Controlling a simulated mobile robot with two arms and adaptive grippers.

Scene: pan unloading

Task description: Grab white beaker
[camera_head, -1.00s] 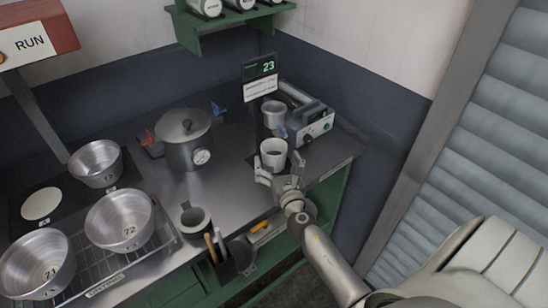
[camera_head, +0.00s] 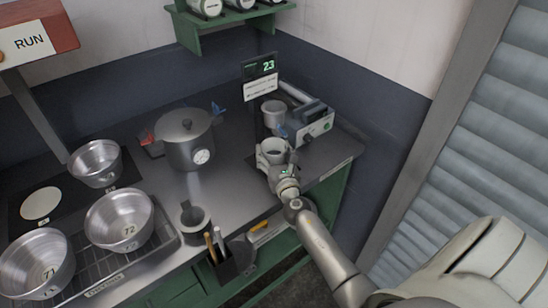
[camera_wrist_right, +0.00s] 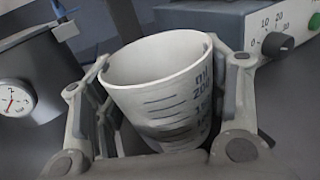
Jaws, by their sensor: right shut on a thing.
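The white beaker (camera_wrist_right: 155,85) has dark volume marks on its side and stands upright between my right gripper's fingers in the right wrist view. In the head view the beaker (camera_head: 273,146) is near the right end of the steel counter, its lower part hidden by the gripper. My right gripper (camera_head: 272,158) is shut on the beaker, one finger on each side of it. It also fills the lower part of the right wrist view (camera_wrist_right: 165,110). My left gripper is not in view.
A lidded pot (camera_head: 186,145) with a gauge stands left of the beaker. Metal pans (camera_head: 119,221) sit at the left. A dark mug (camera_head: 194,219) and a tool holder (camera_head: 226,264) are near the front edge.

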